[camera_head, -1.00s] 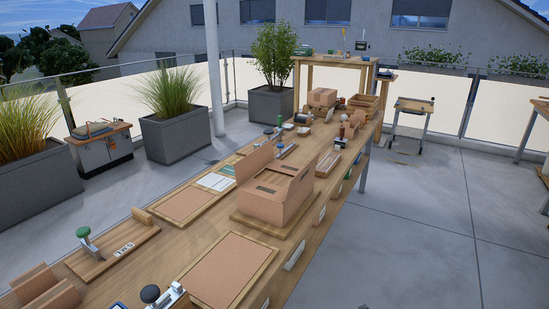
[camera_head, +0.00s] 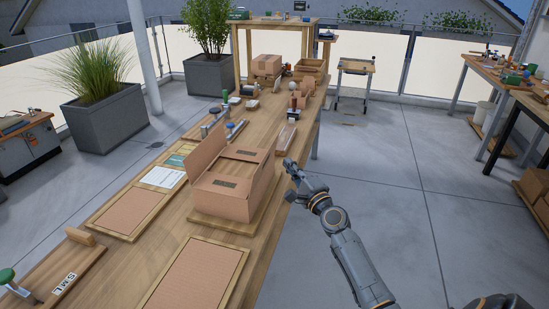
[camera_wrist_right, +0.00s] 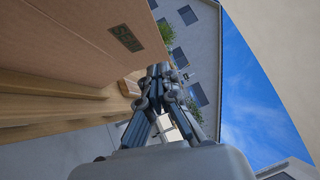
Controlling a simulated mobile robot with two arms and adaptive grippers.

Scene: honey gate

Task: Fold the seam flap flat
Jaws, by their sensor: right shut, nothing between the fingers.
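An open cardboard box (camera_head: 228,200) stands on a wooden board on the long bench in the head view. A tall flap (camera_head: 205,152) stands up along its left side. I cannot tell which flap is the seam flap. My right gripper (camera_head: 290,165) is shut and empty, just right of the box near the bench's right edge. In the right wrist view, the shut fingers (camera_wrist_right: 160,72) are beside a cardboard surface (camera_wrist_right: 85,50) with a dark printed mark; contact is unclear. My left gripper is not in view.
Flat framed cardboard panels (camera_head: 195,275) lie on the bench (camera_head: 165,215) before and left of the box. Several small tools and a closed carton (camera_head: 266,66) stand farther back. Open floor (camera_head: 400,180) lies right of the bench.

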